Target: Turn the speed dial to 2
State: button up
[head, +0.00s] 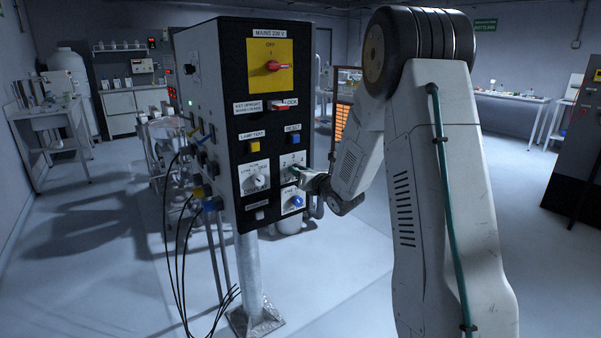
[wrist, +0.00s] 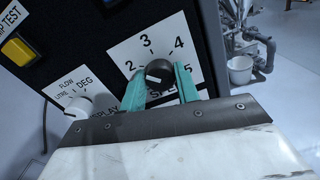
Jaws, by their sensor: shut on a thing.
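The speed dial is a dark round knob (wrist: 159,70) on a white plate (wrist: 163,45) marked 2, 3, 4 and 5 in the wrist view. The plate tilts in that view, and its lower part is hidden by my gripper. A short white mark shows on the knob's left side, toward the 2 side; its exact setting is hard to tell. My gripper (wrist: 158,80) has its two teal fingers on either side of the knob, shut on it. In the head view my gripper (head: 298,172) reaches the speed dial plate (head: 293,158) at the panel's right side.
The black panel also bears a FLOW dial (head: 255,179), a yellow lamp test button (head: 253,147), a blue reset button (head: 293,140), a blue knob (head: 297,201) and a red mains switch (head: 278,66). Cables (head: 172,230) hang at the left.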

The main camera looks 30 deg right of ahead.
jog(key=shift+f+n, duration=0.15)
jog(key=shift+n, duration=1.15)
jog(key=o, duration=1)
jog(key=shift+c, duration=0.2)
jog(key=shift+s, duration=0.1)
jog(key=s, duration=0.7)
jog(key=shift+s, duration=0.35)
